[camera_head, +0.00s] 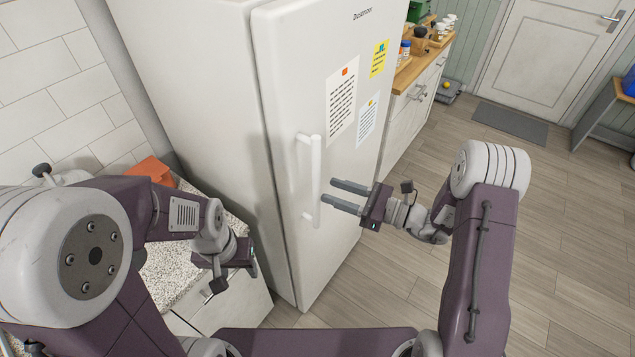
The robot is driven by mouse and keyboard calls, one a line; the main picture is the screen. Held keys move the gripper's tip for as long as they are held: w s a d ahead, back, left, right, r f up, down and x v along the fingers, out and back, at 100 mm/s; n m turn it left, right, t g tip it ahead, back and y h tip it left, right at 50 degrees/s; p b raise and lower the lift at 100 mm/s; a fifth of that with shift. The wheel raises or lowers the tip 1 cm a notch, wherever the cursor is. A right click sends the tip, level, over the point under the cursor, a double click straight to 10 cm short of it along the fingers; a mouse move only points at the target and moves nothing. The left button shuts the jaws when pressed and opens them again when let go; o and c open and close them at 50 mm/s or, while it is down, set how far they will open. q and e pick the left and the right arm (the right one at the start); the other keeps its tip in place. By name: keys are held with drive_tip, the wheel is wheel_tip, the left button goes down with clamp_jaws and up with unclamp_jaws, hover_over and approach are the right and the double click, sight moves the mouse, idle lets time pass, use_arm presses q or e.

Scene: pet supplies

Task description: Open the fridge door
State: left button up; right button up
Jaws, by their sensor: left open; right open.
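The white fridge (190,60) stands in the middle of the camera_head view. Its door (290,80) looks shut, with papers and a yellow note on it. The vertical white handle (316,175) is near the door's left edge. My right gripper (328,192) is open, with its two fingers pointing left toward the lower half of the handle. The fingertips are close to the handle; I cannot tell whether they touch it. My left gripper (232,277) is low at the left, above the counter edge. Its fingers are partly hidden.
A speckled counter (172,262) with an orange object (150,170) stands left of the fridge. A wooden-topped cabinet (412,72) with jars is beyond the fridge. A grey mat (510,122) lies before a white room door (550,45). The wooden floor (570,250) at right is clear.

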sight(317, 185)
drive_tip(key=p+x, duration=0.1)
drive_tip(key=x, duration=0.4)
drive_tip(key=shift+a, duration=0.25)
clamp_jaws()
drive_tip(key=shift+r, duration=0.1)
idle(1.0)
